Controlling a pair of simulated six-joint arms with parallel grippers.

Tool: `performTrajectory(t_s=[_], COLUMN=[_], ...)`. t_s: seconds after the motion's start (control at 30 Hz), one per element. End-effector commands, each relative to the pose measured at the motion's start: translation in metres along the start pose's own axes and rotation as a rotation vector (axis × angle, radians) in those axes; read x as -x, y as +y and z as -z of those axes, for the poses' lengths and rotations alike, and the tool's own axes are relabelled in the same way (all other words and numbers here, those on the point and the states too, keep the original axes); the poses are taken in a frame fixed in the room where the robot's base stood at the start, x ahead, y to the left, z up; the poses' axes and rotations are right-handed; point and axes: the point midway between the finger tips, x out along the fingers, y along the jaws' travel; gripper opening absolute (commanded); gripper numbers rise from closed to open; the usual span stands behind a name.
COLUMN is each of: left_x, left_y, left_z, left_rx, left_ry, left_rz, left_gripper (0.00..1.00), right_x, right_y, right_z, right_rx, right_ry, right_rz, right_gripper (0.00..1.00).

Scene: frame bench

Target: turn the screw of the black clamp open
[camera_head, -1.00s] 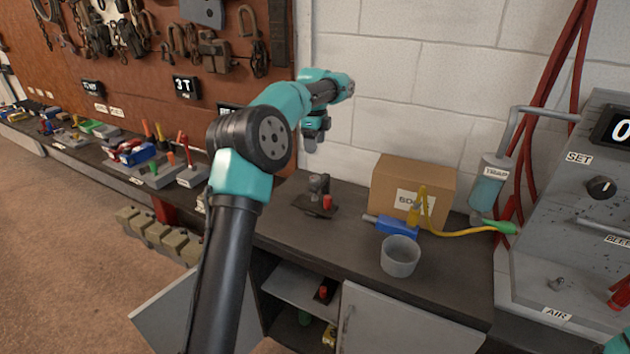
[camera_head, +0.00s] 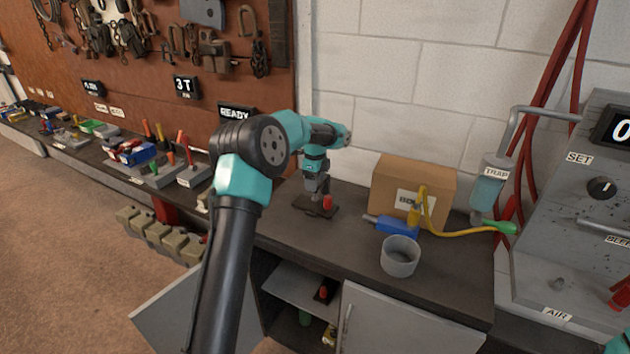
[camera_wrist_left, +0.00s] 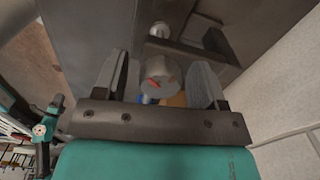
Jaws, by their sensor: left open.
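The black clamp (camera_head: 312,206) stands on the dark bench, with a small red piece (camera_head: 328,203) at its front. My left gripper (camera_head: 316,186) points straight down over it and hides most of its upper part. In the left wrist view, a round grey screw head (camera_wrist_left: 162,70) with a red mark sits between the two open fingers of my left gripper (camera_wrist_left: 160,82). I see gaps on both sides, so the fingers do not appear to touch it. My right gripper is out of view; only a teal bit of my own arm shows at the lower right corner.
A cardboard box (camera_head: 385,183), a blue pump (camera_head: 393,227) with a yellow hose and a grey cup (camera_head: 400,257) stand right of the clamp. A white block wall (camera_head: 400,90) rises behind. The bench front (camera_head: 310,245) is clear. An open cabinet lies below.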

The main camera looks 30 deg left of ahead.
Motion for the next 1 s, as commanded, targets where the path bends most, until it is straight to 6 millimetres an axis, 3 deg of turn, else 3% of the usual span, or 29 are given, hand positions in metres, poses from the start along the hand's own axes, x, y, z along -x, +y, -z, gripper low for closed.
performTrajectory(t_s=[0.23, 0.77, 1.0], left_x=[-0.0008, -0.0006, -0.0005], left_y=[-0.0001, -0.0001, 0.0], left_z=[0.0001, 0.0002, 0.0003], left_rx=[0.0, 0.0, 0.014], left_ry=[0.0, 0.0, 0.0], left_rz=[0.0, 0.0, 0.0], left_gripper=[0.64, 0.15, 0.15], right_x=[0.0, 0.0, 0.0], right_y=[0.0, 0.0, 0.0], right_z=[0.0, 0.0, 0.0], right_rx=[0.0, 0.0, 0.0], right_ry=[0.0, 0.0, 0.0], right_rz=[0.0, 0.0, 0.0], right_gripper=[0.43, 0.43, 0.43])
